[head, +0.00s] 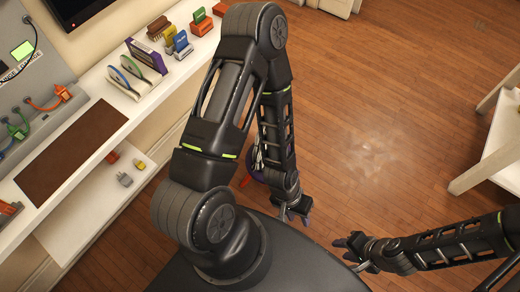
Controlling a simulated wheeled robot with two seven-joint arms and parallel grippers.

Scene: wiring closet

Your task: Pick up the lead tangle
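Purple, red-orange and pale pieces (257,178) show low beside my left forearm. They may be the lead tangle, but the forearm hides most of them and I cannot tell for sure. My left gripper (293,215) points down over the wood floor, a little right of and below these pieces in the picture. Its fingers look spread, with nothing between them. My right gripper (351,254) is at the lower right, its fingers apart and empty, away from the pieces.
A white bench (85,112) runs along the left, with a brown mat (72,150), a rack of colored loops (137,76) and several colored blocks (181,43). A lower shelf (85,214) holds small plugs. A white table (490,165) stands right. The floor (390,110) between is clear.

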